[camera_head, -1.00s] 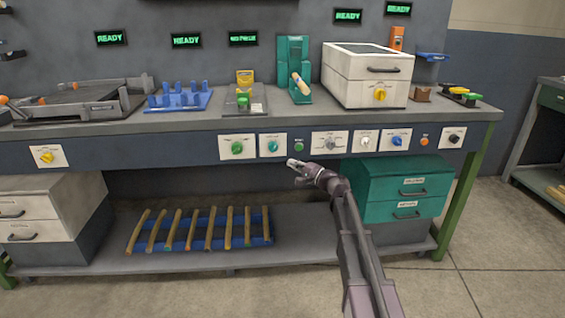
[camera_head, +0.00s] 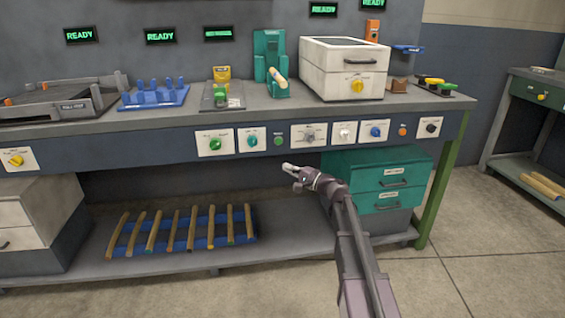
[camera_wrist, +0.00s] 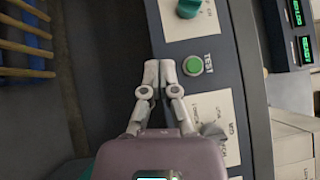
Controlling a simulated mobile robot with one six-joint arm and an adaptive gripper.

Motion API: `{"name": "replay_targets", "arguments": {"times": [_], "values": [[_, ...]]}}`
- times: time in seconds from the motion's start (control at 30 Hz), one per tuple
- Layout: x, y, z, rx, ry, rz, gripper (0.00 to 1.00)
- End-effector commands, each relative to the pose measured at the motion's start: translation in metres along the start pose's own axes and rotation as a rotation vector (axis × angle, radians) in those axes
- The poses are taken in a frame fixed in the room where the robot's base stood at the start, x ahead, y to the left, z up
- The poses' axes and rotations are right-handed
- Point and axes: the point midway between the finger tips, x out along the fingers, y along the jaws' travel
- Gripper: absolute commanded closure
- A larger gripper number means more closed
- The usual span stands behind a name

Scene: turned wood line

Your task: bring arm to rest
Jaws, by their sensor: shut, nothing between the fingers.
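My gripper (camera_head: 289,169) is at the end of my arm, in front of the bench's control panel and a little below it in the head view. It also shows in the wrist view (camera_wrist: 160,66), where its two fingers are shut together with nothing between them. In the wrist view the fingertips appear close to the green TEST button (camera_wrist: 193,66); I cannot tell the gap. In the head view that button (camera_head: 278,141) sits on the panel above and left of the fingertips, apart from them.
The workbench (camera_head: 290,112) holds a blue peg rack (camera_head: 153,97), a green fixture (camera_head: 270,75) and a white machine (camera_head: 343,70). A green drawer unit (camera_head: 375,180) stands below, behind my arm. Several wooden rods lie on a blue rack (camera_head: 183,245) on the lower shelf. Open floor lies right.

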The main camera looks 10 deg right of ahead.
Motion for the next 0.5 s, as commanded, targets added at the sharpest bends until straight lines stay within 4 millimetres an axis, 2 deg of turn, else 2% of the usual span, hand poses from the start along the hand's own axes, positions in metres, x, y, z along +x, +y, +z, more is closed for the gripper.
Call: {"name": "replay_targets", "arguments": {"times": [0.17,0.27,0.5], "values": [[-0.001,0.006,0.011,-0.025,-0.019,0.038,1.00],[-0.004,0.016,0.025,-0.059,-0.043,0.092,1.00],[-0.019,0.056,0.073,-0.188,-0.145,0.317,1.00]]}}
